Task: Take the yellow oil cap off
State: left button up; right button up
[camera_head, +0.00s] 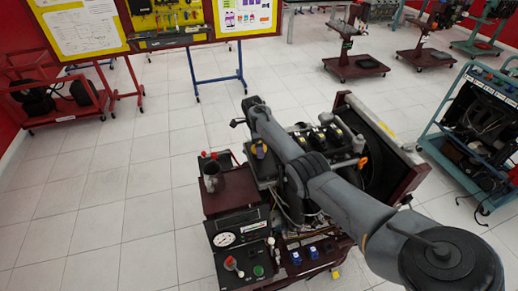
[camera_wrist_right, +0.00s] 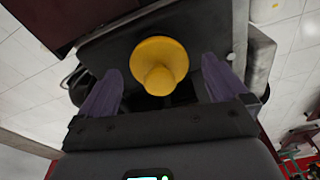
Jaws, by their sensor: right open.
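The yellow oil cap (camera_wrist_right: 158,62) shows in the right wrist view, on a dark surface of the engine. It has a wide round flange and a narrower knob. My right gripper (camera_wrist_right: 160,68) is open, with one purple finger on each side of the cap. Gaps show between the fingers and the cap. In the head view my right arm reaches from the lower right across the engine trainer (camera_head: 228,186), and a purple finger shows over its left part. My left gripper is not in view.
The trainer's front panel has a white gauge (camera_head: 224,239) and a red knob (camera_head: 230,263). A dark red radiator frame (camera_head: 400,165) stands at the engine's right. Another trainer (camera_head: 480,125) is at the far right. The tiled floor at left is clear.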

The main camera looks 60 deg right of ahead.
jog(key=c, duration=1.1)
jog(key=shift+r, duration=0.2)
